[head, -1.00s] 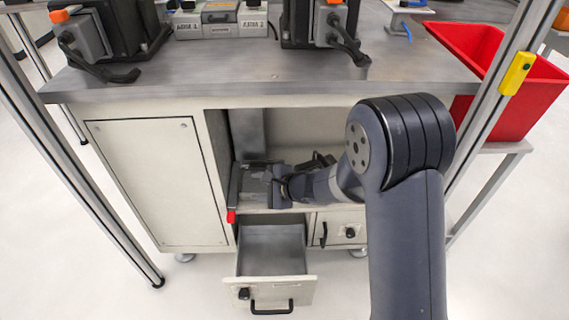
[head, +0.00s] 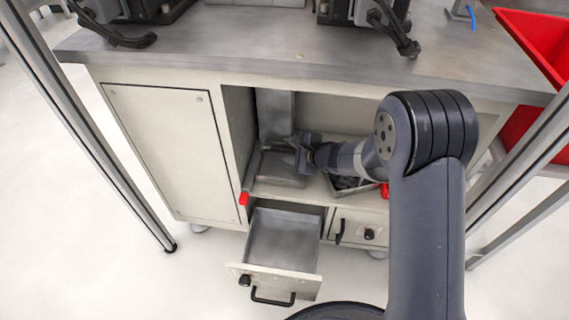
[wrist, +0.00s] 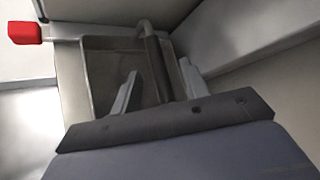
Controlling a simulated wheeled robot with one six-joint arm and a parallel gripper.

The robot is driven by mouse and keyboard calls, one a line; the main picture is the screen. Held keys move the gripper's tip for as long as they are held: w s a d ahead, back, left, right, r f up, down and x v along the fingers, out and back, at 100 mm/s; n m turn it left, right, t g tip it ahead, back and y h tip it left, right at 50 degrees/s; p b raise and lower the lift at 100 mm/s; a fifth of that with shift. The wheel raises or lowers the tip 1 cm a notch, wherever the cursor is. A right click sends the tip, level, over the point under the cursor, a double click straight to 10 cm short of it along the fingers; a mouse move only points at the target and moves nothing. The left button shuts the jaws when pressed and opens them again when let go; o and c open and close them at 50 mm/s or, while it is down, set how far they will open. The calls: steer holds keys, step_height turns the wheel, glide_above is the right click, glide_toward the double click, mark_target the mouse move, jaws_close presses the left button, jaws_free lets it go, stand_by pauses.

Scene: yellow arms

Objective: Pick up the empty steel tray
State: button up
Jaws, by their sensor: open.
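The empty steel tray (head: 279,168) sits inside the cabinet's open shelf bay, at its left side. It also shows in the wrist view (wrist: 102,62), with a bare floor and raised rim. A dark bar (wrist: 157,68) at its right side runs between my fingers. My gripper (head: 299,150) is at the tray's right edge in the head view. In the wrist view my gripper (wrist: 159,82) is open, one finger over the tray's inside and the other beyond the bar. I cannot tell whether either finger touches the tray. My wrist body hides the tray's near part.
A second tray with dark contents (head: 347,183) lies right of my gripper, partly behind my arm. Red tabs (head: 243,198) (head: 385,190) mark the shelf front. An open, empty drawer (head: 283,240) juts out below. The worktop (head: 290,45) overhangs the bay.

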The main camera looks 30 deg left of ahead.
steer(key=shift+x, duration=1.45)
steer(key=shift+c, duration=0.4)
jaws_close()
